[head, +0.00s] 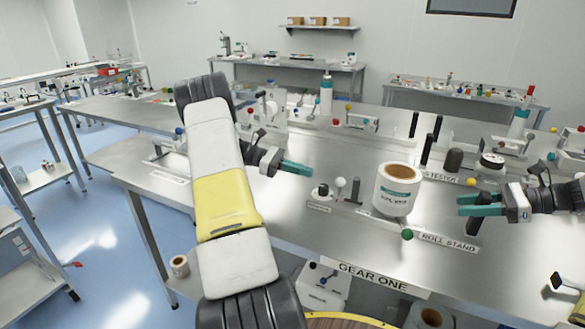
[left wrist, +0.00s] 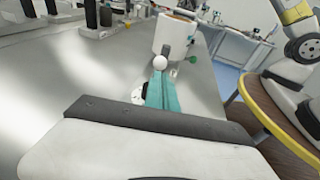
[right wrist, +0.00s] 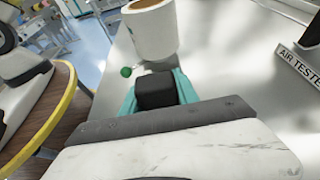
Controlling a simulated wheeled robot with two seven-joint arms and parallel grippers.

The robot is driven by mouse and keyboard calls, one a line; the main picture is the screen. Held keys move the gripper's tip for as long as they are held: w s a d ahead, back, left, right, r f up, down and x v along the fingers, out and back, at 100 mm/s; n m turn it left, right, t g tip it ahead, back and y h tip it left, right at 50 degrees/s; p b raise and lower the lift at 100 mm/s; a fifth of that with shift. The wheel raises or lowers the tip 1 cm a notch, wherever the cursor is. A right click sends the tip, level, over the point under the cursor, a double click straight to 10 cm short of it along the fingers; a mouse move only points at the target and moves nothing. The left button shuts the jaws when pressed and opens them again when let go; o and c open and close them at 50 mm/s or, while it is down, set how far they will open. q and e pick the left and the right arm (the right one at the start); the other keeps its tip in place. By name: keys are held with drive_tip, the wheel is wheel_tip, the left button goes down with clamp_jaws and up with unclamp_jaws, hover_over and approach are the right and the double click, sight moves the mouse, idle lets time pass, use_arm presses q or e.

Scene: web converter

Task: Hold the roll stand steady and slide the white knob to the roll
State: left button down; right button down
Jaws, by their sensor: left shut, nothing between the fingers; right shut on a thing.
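The roll stand carries a white roll (head: 397,192) with a brown core, beside the "ROLL STAND" label (head: 449,243). The white knob (head: 340,183) is on a thin stem, left of the roll. A dark upright piece (head: 354,190) stands between them. My left gripper (head: 309,170) is shut and empty, left of the knob. In the left wrist view the knob (left wrist: 160,62) shows at its fingertips; I cannot tell whether they touch. My right gripper (head: 462,204) is right of the roll, shut on a black block (right wrist: 155,91). The block's lower end is hidden in the right wrist view.
A green ball knob (head: 407,235) is at the stand's front. A small black-topped white part (head: 323,191) is left of the white knob. Black posts (head: 432,145) and a gauge (head: 492,161) stand behind. Bare steel tabletop (head: 300,215) lies around the stand.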

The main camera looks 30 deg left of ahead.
sight(340, 180)
use_arm(q)
drive_tip(key=x, duration=0.7)
use_arm(e)
drive_tip(key=shift+s+f, duration=0.2)
drive_tip(key=shift+f, duration=0.4)
use_arm(q)
drive_tip(key=shift+d, duration=2.5)
drive_tip(key=v, duration=1.4)
drive_tip(key=shift+a, duration=0.25)
use_arm(e)
drive_tip(key=shift+d, duration=0.1)
drive_tip(key=shift+r, duration=0.3)
